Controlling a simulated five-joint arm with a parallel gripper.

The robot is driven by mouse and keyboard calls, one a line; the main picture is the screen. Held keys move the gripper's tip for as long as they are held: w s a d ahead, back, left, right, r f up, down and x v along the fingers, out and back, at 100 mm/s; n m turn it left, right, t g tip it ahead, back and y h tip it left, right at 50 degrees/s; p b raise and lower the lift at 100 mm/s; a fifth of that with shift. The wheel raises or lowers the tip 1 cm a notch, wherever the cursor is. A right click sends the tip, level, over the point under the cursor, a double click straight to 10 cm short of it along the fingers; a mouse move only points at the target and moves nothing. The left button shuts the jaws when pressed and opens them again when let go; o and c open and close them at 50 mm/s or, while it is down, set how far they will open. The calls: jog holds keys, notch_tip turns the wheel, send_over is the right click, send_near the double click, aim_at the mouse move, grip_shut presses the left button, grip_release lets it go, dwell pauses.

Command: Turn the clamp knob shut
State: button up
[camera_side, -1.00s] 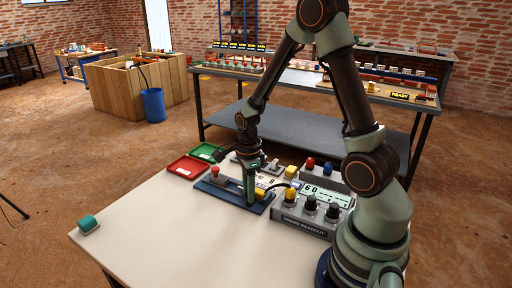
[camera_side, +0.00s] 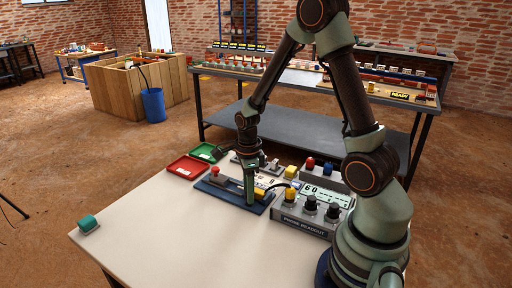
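A dark blue plate (camera_side: 229,196) lies on the white table and carries a small fixture. A red knob (camera_side: 215,171) stands at the fixture's left end; I cannot tell for sure that it is the clamp knob. My gripper (camera_side: 249,202) points down over the right part of the plate, to the right of the red knob and apart from it. A yellow piece (camera_side: 262,193) is close beside its tip. The fingers are small and dark here, so their opening and any contact are unclear. My gripper hides part of the fixture behind it.
A readout box (camera_side: 305,220) with yellow and black knobs stands right of the plate. A red tray (camera_side: 188,167) and a green tray (camera_side: 207,152) lie behind it at the left. A teal roll (camera_side: 88,223) sits at the table's left corner. The front table is clear.

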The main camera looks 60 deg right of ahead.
notch_tip(320, 180, up, 12)
dwell(0.7)
jog(key=s+a+r+n+t, duration=0.2)
jog(key=a+r+n, duration=0.2)
jog(key=n, duration=0.9)
jog(key=s+a+r+n+t, duration=0.2)
jog(key=a+r+n, duration=0.3)
jog(key=n, duration=0.9)
jog(key=shift+s+a+r+t, duration=0.25)
jog(key=shift+s+a+t, duration=0.1)
jog(key=shift+a+t, duration=0.45)
